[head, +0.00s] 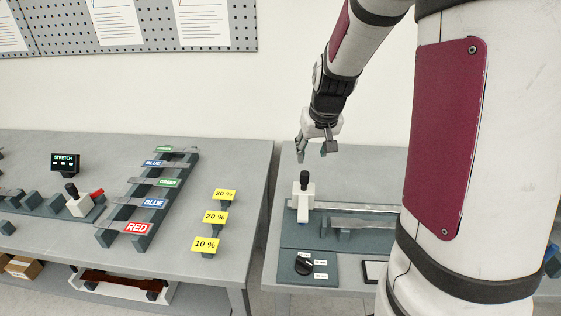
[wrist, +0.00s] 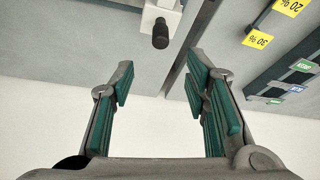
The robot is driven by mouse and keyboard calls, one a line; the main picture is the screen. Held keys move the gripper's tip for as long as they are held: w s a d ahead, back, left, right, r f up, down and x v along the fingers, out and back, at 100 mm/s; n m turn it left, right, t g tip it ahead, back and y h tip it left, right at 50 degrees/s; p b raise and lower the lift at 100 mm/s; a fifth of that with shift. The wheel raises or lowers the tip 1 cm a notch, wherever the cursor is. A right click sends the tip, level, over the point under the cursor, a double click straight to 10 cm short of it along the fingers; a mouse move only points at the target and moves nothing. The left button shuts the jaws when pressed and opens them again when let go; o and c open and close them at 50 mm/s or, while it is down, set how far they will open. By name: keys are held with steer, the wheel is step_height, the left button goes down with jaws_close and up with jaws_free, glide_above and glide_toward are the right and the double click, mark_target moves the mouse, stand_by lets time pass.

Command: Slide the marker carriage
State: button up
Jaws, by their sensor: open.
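The marker carriage (head: 303,201) is a white block with a black upright knob on the right bench, at the left end of a metal rail (head: 358,207). Its white body (wrist: 162,14) and black knob (wrist: 160,35) show at the top of the wrist view, beyond the fingertips. My gripper (head: 315,150) is open and empty, above and a little behind the carriage in the head view. In the wrist view the green-padded fingers (wrist: 158,82) are spread wide with nothing between them. My arm hides the right part of the rail.
A black dial (head: 304,264) sits on the dark base in front of the carriage. A gap separates this bench from the left bench (head: 240,160), which holds yellow percent tags (head: 215,217), a rack of labelled strips (head: 150,204) and a STRETCH display (head: 65,163).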

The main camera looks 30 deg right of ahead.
mark_target(305, 173)
steer(key=x, duration=1.3)
steer(key=shift+w+d+f, duration=0.1)
steer(key=shift+w+f, duration=0.05)
steer(key=shift+f, duration=0.1)
jaws_close()
